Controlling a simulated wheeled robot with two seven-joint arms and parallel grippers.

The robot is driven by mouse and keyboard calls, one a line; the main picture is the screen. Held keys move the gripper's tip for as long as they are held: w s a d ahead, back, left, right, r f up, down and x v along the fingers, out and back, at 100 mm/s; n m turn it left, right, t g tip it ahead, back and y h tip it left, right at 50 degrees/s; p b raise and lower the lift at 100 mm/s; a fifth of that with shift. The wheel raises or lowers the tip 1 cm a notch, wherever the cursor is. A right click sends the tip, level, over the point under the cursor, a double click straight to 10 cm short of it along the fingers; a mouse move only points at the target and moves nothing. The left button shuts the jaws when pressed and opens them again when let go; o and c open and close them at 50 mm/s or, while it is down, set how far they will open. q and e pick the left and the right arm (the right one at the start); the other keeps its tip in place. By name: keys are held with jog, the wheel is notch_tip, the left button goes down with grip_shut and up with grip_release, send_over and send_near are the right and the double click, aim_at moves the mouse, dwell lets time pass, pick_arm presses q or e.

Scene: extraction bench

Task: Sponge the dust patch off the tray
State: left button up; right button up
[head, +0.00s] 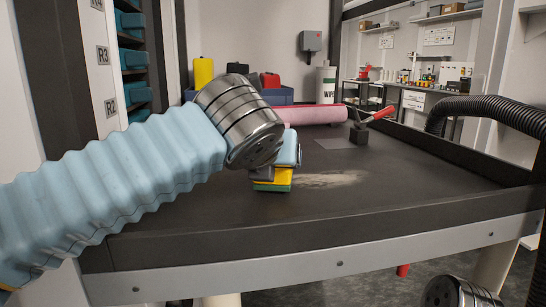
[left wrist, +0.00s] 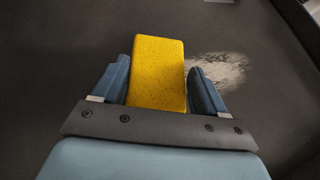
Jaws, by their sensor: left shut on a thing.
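My left gripper (left wrist: 157,92) is shut on a yellow sponge (left wrist: 157,68), which sits between its two blue fingers. In the head view the sponge (head: 274,180) shows yellow with a green underside, low at the tray's dark surface; I cannot tell whether it touches. The pale dust patch (head: 325,180) lies on the tray (head: 400,205), just right of the sponge. The patch (left wrist: 218,68) also shows to the right of the fingers in the left wrist view. Part of my right arm shows at the bottom right of the head view, but its gripper is out of view.
A pink roll (head: 318,114) lies across the back of the tray. A red-handled tool (head: 377,116) and a small grey square (head: 334,143) are near it. A black ribbed hose (head: 490,106) runs along the right side. The tray's front and right surface is clear.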

pick_arm(q)
jog(key=shift+f, duration=0.45)
jog(key=shift+d, duration=0.1)
jog(key=shift+d+r, duration=0.1)
jog(key=shift+d, duration=0.1)
jog(key=shift+w+d+p, duration=0.15)
jog(key=shift+d+p, duration=0.05)
jog(key=shift+d, duration=0.4)
jog(key=shift+w+d+p, duration=0.15)
jog(key=shift+d+p, duration=0.05)
jog(key=shift+d, duration=0.4)
jog(key=shift+w+d, duration=0.55)
jog(key=shift+d, duration=2.35)
jog(key=shift+w+d, duration=0.6)
jog(key=shift+d, duration=2.3)
jog(key=shift+w+d, duration=0.55)
jog(key=shift+d, duration=2.35)
